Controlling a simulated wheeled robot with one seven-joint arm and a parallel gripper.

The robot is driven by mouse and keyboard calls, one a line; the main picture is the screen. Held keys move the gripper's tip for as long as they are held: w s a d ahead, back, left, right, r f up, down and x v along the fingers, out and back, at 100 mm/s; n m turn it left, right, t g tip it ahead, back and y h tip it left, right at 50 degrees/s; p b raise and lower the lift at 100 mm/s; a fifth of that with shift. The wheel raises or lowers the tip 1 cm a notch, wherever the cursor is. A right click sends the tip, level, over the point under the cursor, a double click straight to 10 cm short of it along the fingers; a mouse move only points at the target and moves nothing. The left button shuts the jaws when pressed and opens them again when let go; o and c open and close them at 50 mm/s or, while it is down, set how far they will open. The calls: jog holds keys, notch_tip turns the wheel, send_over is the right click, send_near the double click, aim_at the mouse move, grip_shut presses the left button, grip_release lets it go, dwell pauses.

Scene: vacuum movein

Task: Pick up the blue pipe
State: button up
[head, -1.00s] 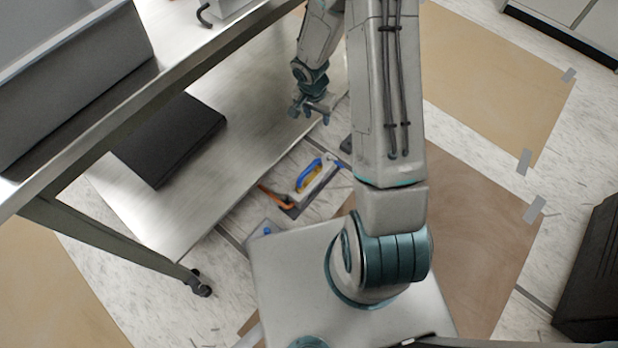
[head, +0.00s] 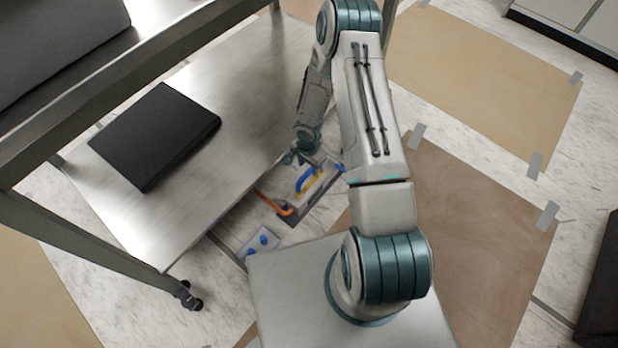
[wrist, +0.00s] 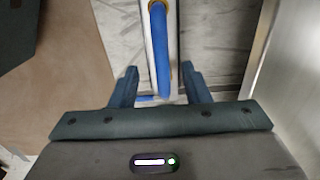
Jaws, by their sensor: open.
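The blue pipe (head: 307,180) lies low by the floor beside the metal cart, with a yellow part along it in the head view. In the wrist view the blue pipe (wrist: 161,55) runs lengthwise between my fingers, with an orange-yellow end at the top. My gripper (head: 304,158) is just above and behind the pipe in the head view. In the wrist view my gripper (wrist: 160,70) is open, one finger on each side of the pipe, with gaps on both sides. I cannot tell its height above the pipe.
An orange curved piece (head: 276,204) lies near the pipe, and a plate with blue knobs (head: 261,242) is closer to my base. The cart's lower shelf (head: 235,95) is close on the left, carrying a black flat box (head: 155,137). Brown sheets (head: 480,210) cover floor at right.

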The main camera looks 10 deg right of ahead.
aim_at(309, 170)
jog(key=shift+w+d+f+b, duration=0.15)
jog(key=shift+f+b, duration=0.45)
jog(key=shift+f, duration=0.8)
jog(key=shift+w+d+f+b, duration=0.15)
jog(key=shift+f+b, duration=0.4)
jog(key=shift+f, duration=0.8)
grip_shut()
